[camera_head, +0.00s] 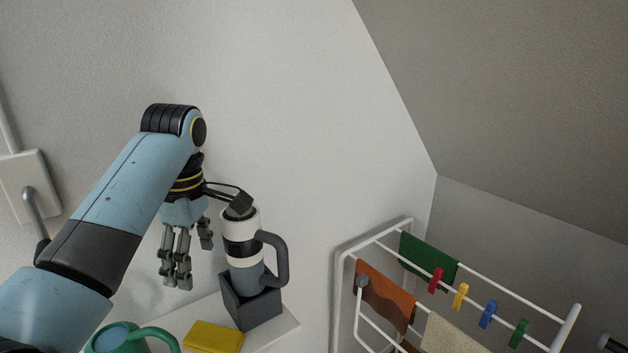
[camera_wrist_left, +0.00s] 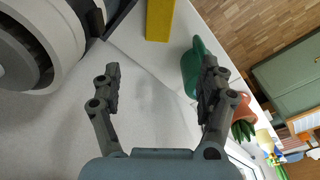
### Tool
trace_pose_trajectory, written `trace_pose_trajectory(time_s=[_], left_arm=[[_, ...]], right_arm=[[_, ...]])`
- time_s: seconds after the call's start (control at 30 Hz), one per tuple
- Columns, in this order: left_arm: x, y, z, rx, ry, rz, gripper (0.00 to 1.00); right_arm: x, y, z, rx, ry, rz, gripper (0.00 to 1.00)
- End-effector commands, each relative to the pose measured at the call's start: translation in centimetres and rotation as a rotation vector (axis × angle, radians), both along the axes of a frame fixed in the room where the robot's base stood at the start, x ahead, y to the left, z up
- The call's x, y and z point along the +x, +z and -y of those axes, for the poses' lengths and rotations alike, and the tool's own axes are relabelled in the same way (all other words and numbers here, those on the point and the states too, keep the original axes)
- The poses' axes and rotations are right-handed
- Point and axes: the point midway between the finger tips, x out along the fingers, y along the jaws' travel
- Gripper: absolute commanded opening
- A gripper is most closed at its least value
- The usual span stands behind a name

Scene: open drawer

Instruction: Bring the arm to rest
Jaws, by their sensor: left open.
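My left arm (camera_head: 130,190) reaches in from the left in the head view and bends down at the wrist. Its gripper (camera_head: 193,262) hangs fingers down in front of the pale wall, left of a white and grey handled device. In the left wrist view the gripper (camera_wrist_left: 160,75) has its fingers spread apart with nothing between them. My right gripper is not in view.
The handled device (camera_head: 242,245) stands in a dark grey box (camera_head: 250,308) on a white ledge (camera_head: 289,325), close to my gripper. A yellow block (camera_head: 213,337) and green watering can (camera_head: 107,340) are below. A drying rack (camera_head: 340,290) stands right.

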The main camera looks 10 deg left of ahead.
Motion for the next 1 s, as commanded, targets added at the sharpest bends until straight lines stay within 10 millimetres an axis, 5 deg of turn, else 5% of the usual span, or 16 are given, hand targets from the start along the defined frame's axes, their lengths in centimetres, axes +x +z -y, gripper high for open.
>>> trace_pose_trajectory(time_s=[0.17,0.3,0.6,0.97,1.0], left_arm=[[-5.0,-3.8,-0.5,0.022,-0.276,0.026,0.77],[-11.8,-6.2,-0.8,0.072,-0.672,0.068,0.77],[-20.7,-5.7,-0.5,0.177,-1.219,0.112,0.77],[-27.3,-2.7,0.3,0.278,-1.637,0.127,0.77],[-27.1,-3.9,0.2,0.278,-1.647,0.123,0.77]], right_arm=[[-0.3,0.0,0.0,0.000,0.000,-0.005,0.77],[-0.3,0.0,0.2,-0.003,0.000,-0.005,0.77],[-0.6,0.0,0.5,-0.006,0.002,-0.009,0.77],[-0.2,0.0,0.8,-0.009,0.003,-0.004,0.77],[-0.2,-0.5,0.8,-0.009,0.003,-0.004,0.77]])
